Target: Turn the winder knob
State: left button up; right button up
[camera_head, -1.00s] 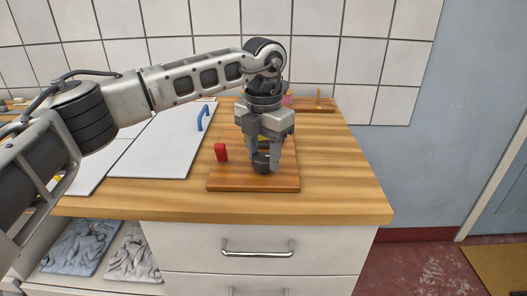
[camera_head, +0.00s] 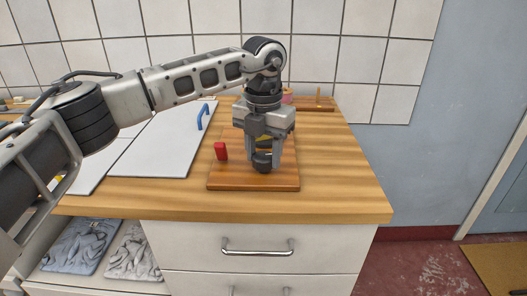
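A wooden board (camera_head: 227,178) lies near the front of the counter. A dark round winder knob (camera_head: 262,162) stands on it, between the fingertips of my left gripper (camera_head: 263,160). The gripper points straight down from above, with one finger on each side of the knob, and looks shut on it. A bit of something yellow (camera_head: 264,138) shows behind the fingers, mostly hidden by them. A red upright piece (camera_head: 220,151) stands on the left side of the board, clear of the gripper. My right gripper is out of view.
White panels with a blue handle (camera_head: 203,117) lie left of the board. A smaller wooden piece with a peg (camera_head: 318,101) stands behind. The wooden counter (camera_head: 345,175) is clear on the right. Below are a drawer handle (camera_head: 257,252) and folded cloths (camera_head: 82,245).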

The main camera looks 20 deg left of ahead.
aim_at(263, 155)
pick_arm(q)
jog(key=o, duration=0.3)
jog(key=shift+o, duration=0.2)
notch_tip(263, 155, up, 16)
dwell(0.3)
